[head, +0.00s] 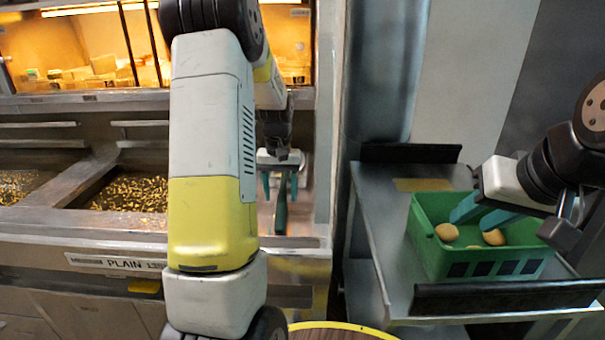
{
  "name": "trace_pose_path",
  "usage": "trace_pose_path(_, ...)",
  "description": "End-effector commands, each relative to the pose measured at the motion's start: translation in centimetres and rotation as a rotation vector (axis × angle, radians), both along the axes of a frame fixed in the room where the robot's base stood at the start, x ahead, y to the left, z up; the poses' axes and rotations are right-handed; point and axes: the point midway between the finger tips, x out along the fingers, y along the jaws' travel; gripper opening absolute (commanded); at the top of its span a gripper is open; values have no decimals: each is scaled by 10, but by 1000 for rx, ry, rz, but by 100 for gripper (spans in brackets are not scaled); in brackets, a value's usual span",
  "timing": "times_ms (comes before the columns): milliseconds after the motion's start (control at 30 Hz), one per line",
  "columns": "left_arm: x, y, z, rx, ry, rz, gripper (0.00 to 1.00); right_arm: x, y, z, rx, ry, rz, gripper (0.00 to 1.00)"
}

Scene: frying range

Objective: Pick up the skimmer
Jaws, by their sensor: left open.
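The skimmer (281,214) shows as a narrow dark green handle standing out on the metal ledge at the right end of the fryer; its head cannot be made out. My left gripper (280,188) is open over the handle, one teal finger on each side of its upper end. The picture does not show whether the fingers touch it. My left arm covers much of the range in front. My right gripper (484,214) has its two teal fingers spread apart over the green basket (428,262).
The basket holds a few round tan pieces (447,232) and sits on a metal shelf (372,235). A metal post (385,70) stands between range and shelf. Fryer vats with golden bits (128,194) lie at left. A round yellow-rimmed surface (335,331) is at the bottom.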

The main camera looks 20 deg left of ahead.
Motion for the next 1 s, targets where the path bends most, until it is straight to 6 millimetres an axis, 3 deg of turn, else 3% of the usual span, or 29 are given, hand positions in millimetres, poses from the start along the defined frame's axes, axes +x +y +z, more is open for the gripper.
trace_pose_path(233, -3, -5, -35, 0, 1, -1, 56, 0, 0, 0, 0, 0, 0, 36)
trace_pose_path(533, -2, -5, -41, -1, -1, -2, 56, 0, 0, 0, 0, 0, 0, 36)
trace_pose_path(833, -2, -5, -41, -1, -1, -2, 0, 0, 0, 0, 0, 0, 0, 36)
trace_pose_path(1000, -2, -5, -40, -1, -1, -2, 0, 0, 0, 0, 0, 0, 0, 36)
